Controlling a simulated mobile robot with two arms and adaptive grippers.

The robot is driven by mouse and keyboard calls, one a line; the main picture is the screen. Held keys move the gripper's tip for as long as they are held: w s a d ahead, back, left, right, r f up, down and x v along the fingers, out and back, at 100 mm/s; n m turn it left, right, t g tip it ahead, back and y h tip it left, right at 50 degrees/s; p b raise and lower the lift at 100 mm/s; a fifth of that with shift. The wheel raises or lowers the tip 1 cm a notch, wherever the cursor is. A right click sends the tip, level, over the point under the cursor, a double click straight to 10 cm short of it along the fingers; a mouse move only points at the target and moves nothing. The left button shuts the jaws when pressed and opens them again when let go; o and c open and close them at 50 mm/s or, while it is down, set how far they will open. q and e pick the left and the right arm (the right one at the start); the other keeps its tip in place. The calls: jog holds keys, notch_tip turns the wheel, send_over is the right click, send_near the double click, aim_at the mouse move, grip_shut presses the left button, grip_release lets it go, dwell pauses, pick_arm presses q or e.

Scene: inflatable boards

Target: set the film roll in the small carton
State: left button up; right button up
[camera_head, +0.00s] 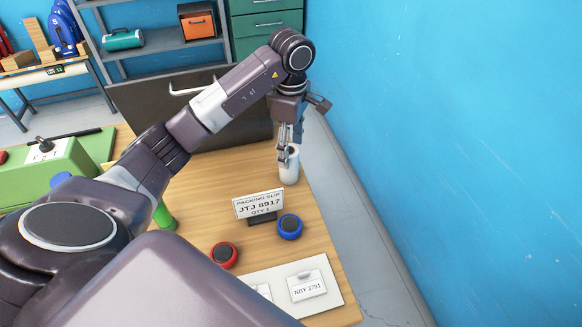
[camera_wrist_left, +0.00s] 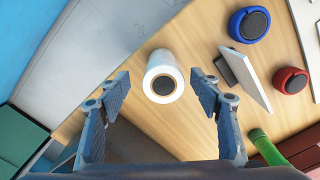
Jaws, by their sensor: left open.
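The film roll, a white cylinder with a dark core, stands upright on the wooden table near its right edge in the head view (camera_head: 290,172). In the left wrist view the film roll (camera_wrist_left: 165,88) lies between and just beyond the fingertips. My left gripper (camera_head: 285,150) points down at the top of the roll in the head view and partly overlaps it. The left wrist view shows my left gripper (camera_wrist_left: 161,92) open, with a gap on both sides of the roll. I cannot make out a small carton in either view. My right gripper is not in view.
A packing slip stand (camera_head: 258,205), a blue round device (camera_head: 290,226) and a red one (camera_head: 223,255) sit in front of the roll. A white board with labels (camera_head: 325,276) lies at the front. A dark panel (camera_head: 232,133) stands behind; a blue wall (camera_head: 450,120) is right.

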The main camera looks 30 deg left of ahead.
pick_arm(q)
jog(key=f, duration=0.2)
jog(key=f+p, duration=0.1)
jog(key=f, duration=0.1)
jog(key=f+p, duration=0.1)
jog(key=shift+s+a+f, duration=0.1)
jog(key=shift+s+f, duration=0.2)
jog(key=shift+f, duration=0.6)
jog(key=c, duration=1.5)
jog(key=shift+r, duration=0.1)
